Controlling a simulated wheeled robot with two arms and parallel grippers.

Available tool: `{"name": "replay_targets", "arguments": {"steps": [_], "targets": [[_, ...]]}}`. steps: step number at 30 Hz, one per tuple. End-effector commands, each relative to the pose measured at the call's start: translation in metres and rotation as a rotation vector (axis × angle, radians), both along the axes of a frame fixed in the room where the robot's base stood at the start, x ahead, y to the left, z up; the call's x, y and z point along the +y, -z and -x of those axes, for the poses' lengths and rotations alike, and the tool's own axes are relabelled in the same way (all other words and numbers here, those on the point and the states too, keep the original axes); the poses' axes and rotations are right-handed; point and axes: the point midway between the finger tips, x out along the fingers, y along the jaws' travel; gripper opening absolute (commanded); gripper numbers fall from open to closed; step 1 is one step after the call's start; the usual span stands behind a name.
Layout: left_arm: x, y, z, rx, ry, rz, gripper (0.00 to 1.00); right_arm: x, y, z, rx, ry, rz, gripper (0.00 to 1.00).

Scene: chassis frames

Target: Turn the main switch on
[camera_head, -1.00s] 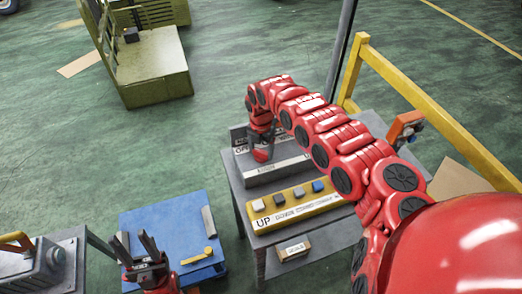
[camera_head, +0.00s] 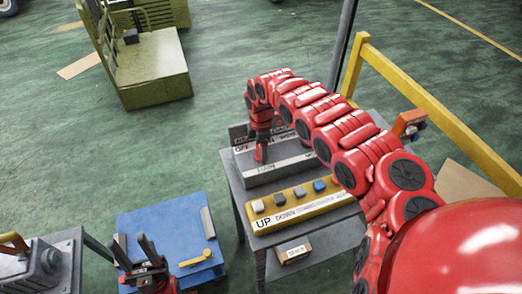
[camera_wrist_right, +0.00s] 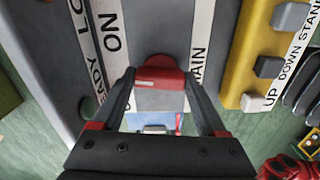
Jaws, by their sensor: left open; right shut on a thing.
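The main switch is a red-ended handle (camera_wrist_right: 160,66) on a grey panel (camera_head: 285,171) lettered with OFF, ON and MAIN. My right gripper (camera_head: 263,138) reaches down to this panel. In the right wrist view, its two dark fingers (camera_wrist_right: 160,85) stand either side of the red handle and are shut on it. The handle's base and exact angle are partly hidden by the gripper.
A yellow button box (camera_head: 300,208) marked UP and DOWN sits in front of the panel on the grey table. A blue table (camera_head: 165,232) with a yellow-handled part stands left. A yellow rail (camera_head: 440,120) runs along the right. Green floor is clear between.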

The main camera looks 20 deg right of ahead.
Motion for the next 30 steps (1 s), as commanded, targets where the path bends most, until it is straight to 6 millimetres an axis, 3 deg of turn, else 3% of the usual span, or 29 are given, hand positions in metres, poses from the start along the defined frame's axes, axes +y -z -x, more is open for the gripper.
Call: {"name": "replay_targets", "arguments": {"steps": [18,30], "targets": [[0.0,0.008,0.0,0.0,0.0,0.0,0.5,-0.0008,-0.0004,-0.0005,-0.002,0.529,0.003,0.19],[0.0,0.0103,0.0,0.0,0.0,0.0,0.5,0.0,-0.0011,-0.0018,-0.006,0.679,0.0,0.19]]}}
